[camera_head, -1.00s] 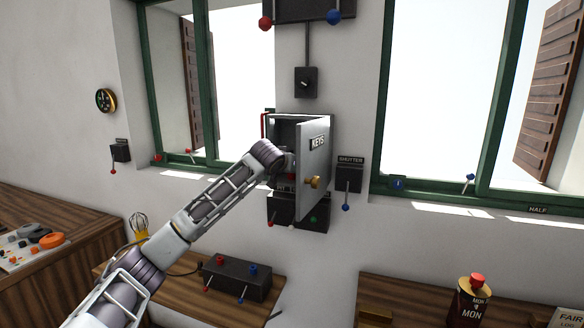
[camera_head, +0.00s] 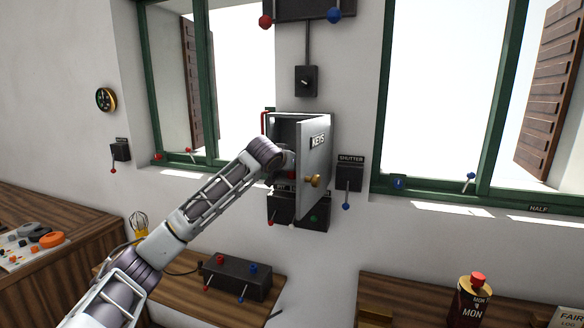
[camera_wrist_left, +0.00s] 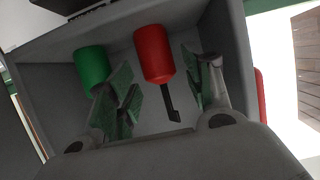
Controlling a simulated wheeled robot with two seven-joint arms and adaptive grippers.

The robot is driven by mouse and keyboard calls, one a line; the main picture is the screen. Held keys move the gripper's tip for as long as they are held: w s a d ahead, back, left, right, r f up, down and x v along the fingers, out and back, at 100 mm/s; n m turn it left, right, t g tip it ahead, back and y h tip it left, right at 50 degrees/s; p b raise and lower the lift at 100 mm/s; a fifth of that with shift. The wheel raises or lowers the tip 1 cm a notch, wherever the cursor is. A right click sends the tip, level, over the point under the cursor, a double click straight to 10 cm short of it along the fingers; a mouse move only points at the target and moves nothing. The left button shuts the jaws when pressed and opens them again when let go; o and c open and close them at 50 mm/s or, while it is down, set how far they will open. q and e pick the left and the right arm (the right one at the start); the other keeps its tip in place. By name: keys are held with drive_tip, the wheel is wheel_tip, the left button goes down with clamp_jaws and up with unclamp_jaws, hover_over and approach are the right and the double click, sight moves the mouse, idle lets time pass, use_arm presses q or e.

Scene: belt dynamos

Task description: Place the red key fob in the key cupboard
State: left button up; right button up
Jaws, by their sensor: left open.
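The key cupboard (camera_head: 316,152) hangs on the wall with its grey door swung open, labelled KEYS. In the left wrist view the red key fob (camera_wrist_left: 154,54) is inside the grey cupboard (camera_wrist_left: 219,38), its dark key extending toward the bottom of the picture. A green fob (camera_wrist_left: 92,66) is beside it on the left. My left gripper (camera_wrist_left: 160,76) is open inside the cupboard, one finger on each side of the red fob's key end, with gaps visible. In the head view my wrist and the door mostly hide the gripper. My right gripper is not in view.
The open door's brass knob (camera_head: 312,181) is close to the right of my left wrist. A shutter lever box (camera_head: 349,175) is right of the cupboard. A black box with levers (camera_head: 236,277) sits on the wooden table below.

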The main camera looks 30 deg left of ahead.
use_arm(q)
drive_tip(key=b+v, duration=0.1)
drive_tip(key=v, duration=0.9)
drive_tip(key=shift+b, duration=0.4)
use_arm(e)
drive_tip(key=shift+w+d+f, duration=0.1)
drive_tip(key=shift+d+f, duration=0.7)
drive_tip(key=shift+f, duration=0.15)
use_arm(q)
drive_tip(key=shift+s, duration=0.1)
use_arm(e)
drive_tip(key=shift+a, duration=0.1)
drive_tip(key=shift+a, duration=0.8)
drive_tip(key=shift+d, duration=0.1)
